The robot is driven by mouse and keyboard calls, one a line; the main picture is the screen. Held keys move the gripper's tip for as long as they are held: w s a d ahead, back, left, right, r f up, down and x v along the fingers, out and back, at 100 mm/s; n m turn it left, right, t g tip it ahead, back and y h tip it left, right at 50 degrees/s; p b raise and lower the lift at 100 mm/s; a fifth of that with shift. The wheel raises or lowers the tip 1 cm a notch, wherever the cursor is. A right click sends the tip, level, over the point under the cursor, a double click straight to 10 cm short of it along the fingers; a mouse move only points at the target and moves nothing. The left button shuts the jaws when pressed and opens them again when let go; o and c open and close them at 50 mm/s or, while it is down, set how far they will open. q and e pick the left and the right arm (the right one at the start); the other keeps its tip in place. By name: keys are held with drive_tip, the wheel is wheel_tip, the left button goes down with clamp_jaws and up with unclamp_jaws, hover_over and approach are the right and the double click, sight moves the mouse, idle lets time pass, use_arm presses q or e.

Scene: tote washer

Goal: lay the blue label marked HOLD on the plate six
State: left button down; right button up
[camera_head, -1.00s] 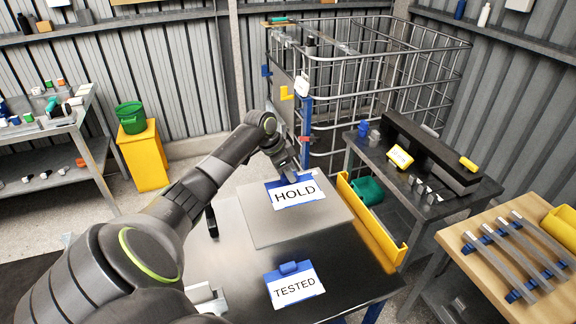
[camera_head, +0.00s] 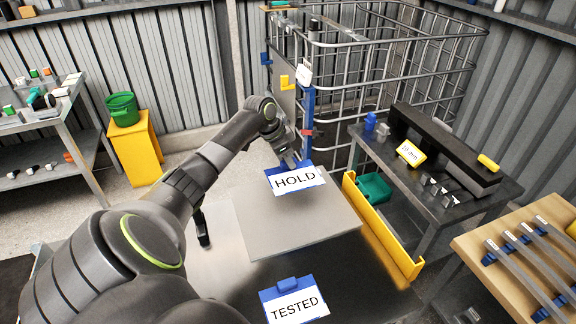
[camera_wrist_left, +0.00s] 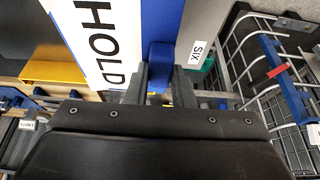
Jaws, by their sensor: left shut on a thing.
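The blue label marked HOLD (camera_head: 294,181) has a white face with black letters. My left gripper (camera_head: 291,160) is shut on its blue tab at the far edge, and the label appears to be held above the far part of a grey plate (camera_head: 290,237). In the left wrist view the label (camera_wrist_left: 110,40) is large, with its blue tab (camera_wrist_left: 160,58) between the fingers. A white tag reading SIX (camera_wrist_left: 197,51) shows beside it, on a grey surface that seems to be the plate. The label hides part of the plate. My right gripper is out of view.
A blue label marked TESTED (camera_head: 295,303) lies on the dark table at the front. A yellow rail (camera_head: 382,232) runs along the plate's right side. A wire cage (camera_head: 400,60) stands behind, and a dark bench (camera_head: 465,200) is at the right.

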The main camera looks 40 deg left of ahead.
sight(288, 169)
use_arm(q)
drive_tip(key=f+b, duration=0.2)
drive_tip(key=f, duration=0.1)
drive_tip(key=f+b, duration=0.1)
drive_tip(key=shift+w+a+f, duration=0.2)
drive_tip(key=shift+w+f, duration=0.05)
drive_tip(key=shift+f, duration=0.05)
drive_tip(key=shift+f+b, duration=0.15)
drive_tip(key=shift+b, duration=0.35)
drive_tip(key=shift+p, duration=0.5)
drive_tip(key=shift+s+f+b, duration=0.1)
drive_tip(key=shift+f+b, duration=1.6)
drive_tip(key=shift+f, duration=1.55)
drive_tip(key=shift+f+b, duration=0.35)
drive_tip(key=shift+f, duration=0.5)
drive_tip(key=shift+f, duration=0.35)
drive_tip(key=c, duration=1.2)
unclamp_jaws()
drive_tip(key=shift+o, duration=0.2)
